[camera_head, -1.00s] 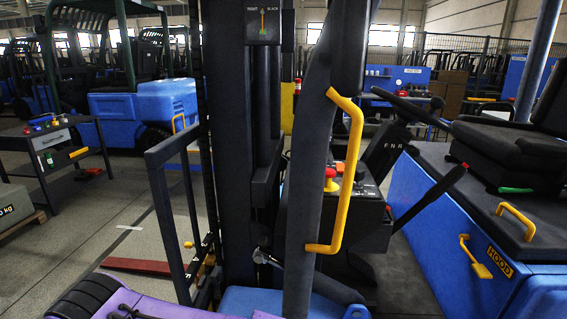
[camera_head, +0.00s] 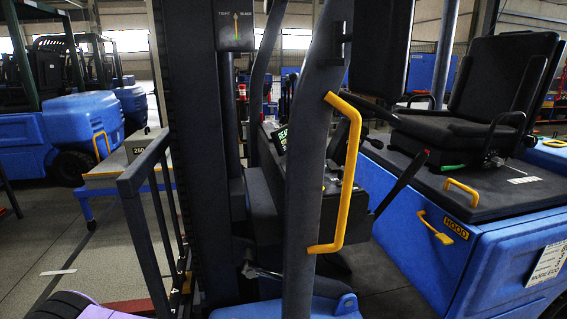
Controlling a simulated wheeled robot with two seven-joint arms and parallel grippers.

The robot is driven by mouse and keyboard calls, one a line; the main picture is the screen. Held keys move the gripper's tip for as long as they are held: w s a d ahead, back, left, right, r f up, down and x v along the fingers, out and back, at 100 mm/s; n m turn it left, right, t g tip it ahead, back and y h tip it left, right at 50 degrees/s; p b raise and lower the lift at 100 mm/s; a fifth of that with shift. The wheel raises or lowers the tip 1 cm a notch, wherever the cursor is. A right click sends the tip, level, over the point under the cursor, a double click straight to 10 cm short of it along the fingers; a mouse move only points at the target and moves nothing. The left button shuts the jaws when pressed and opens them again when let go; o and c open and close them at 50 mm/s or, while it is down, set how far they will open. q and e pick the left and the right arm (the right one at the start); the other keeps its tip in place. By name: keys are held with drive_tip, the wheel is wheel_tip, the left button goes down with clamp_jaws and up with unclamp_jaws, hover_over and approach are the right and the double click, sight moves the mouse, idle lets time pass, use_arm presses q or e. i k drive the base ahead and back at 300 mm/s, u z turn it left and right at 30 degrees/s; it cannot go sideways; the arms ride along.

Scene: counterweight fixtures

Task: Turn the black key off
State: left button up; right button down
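The black key cannot be made out in this view. The forklift's dashboard console (camera_head: 262,185) is partly hidden behind the dark mast and the front pillar (camera_head: 312,170). A small display with green characters (camera_head: 281,138) shows in the gap between them. A yellow grab handle (camera_head: 349,185) is fixed to the pillar. A black lever with a red tip (camera_head: 402,183) slants up to the right of the handle.
The forklift's black seat (camera_head: 490,90) and blue hood (camera_head: 440,235) fill the right side. The mast (camera_head: 185,150) and load backrest (camera_head: 135,215) block the front. Open floor (camera_head: 70,260) lies at left, with a blue forklift (camera_head: 70,130) beyond.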

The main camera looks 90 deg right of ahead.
sight(341, 171)
drive_tip(key=z, duration=2.75)
